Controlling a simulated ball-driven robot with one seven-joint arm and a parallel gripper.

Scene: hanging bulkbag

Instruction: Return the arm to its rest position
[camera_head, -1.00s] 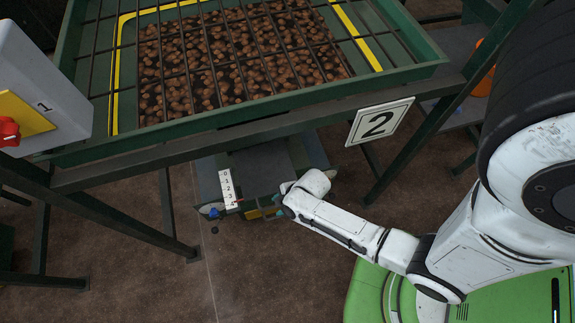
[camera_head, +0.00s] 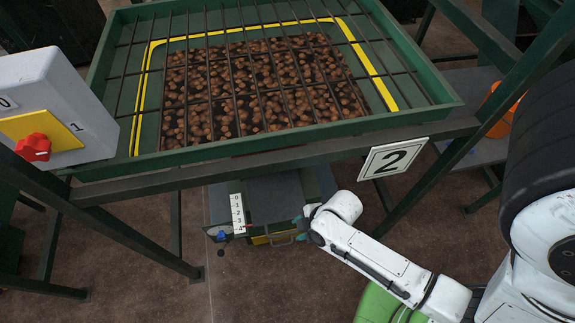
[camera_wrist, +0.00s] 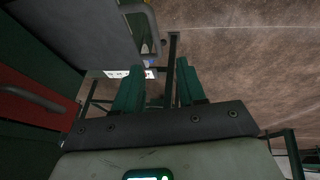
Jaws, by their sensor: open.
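My white arm (camera_head: 385,265) reaches in from the lower right in the head view. My gripper (camera_head: 304,224) is under the front edge of the green tray frame, beside a grey-topped unit (camera_head: 285,200). In the wrist view the two green fingers of my gripper (camera_wrist: 158,88) stand apart, with nothing seen between them but a dark bar and brown floor behind. A metal handle (camera_head: 284,239) on the unit's front is close to the gripper, apparently apart from it.
A green barred tray (camera_head: 285,138) of brown lumps stands above the gripper. A switch box with red knob (camera_head: 33,148) is at left. A 0–4 scale (camera_head: 238,213) and blue knob (camera_head: 221,235) are below. Brown floor (camera_head: 270,285) is clear in front.

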